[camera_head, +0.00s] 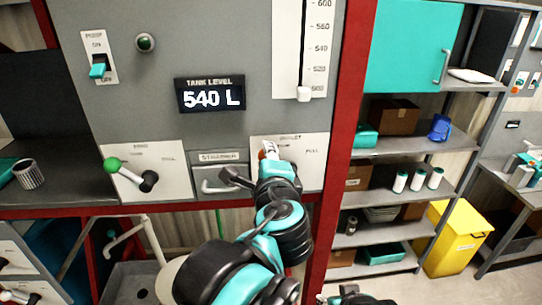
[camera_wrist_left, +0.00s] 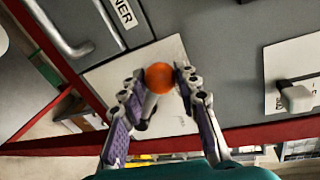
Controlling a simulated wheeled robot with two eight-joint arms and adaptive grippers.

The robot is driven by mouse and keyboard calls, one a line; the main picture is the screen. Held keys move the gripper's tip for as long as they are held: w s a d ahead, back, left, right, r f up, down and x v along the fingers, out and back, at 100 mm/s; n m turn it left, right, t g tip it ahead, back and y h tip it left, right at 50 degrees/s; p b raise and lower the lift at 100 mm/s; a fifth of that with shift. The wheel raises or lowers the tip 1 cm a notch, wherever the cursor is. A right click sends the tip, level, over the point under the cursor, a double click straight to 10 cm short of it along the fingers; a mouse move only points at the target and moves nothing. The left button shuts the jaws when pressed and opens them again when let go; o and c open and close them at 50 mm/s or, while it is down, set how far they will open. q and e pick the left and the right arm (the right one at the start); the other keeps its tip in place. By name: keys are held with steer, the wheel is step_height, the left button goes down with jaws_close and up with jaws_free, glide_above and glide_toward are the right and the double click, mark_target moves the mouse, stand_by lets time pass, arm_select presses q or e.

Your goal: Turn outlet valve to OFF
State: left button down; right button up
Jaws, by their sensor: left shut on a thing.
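The outlet valve's white plate (camera_head: 311,152) is on the grey tank front, right of the strainer drawer, with a label partly hidden by my arm. Its lever has an orange ball knob (camera_wrist_left: 159,78), which shows in the left wrist view between the two fingers. My left gripper (camera_wrist_left: 157,72) is shut on this knob. In the head view the left gripper (camera_head: 268,156) reaches the plate, and my wrist hides most of the lever. The lever's pivot is hard to make out.
Left of the strainer handle (camera_head: 218,187) is another valve with a green knob (camera_head: 112,165). A display (camera_head: 210,95) reads 540 L. A pump switch (camera_head: 98,68) is at upper left. A red post (camera_head: 345,100) stands right of the plate, with shelves and a yellow bin (camera_head: 455,240) beyond.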

arm_select(q)
steer(key=shift+a+f, duration=0.1)
steer(key=shift+f, duration=0.1)
stand_by(0.4)
steer(key=c, duration=1.1)
jaws_free()
steer(key=s, duration=0.4)
steer(key=s+r, duration=0.1)
steer(key=s, duration=0.2)
steer(key=s+r, duration=0.1)
steer(key=s, duration=0.3)
steer(key=shift+s+r, duration=0.2)
steer(key=shift+s, duration=0.15)
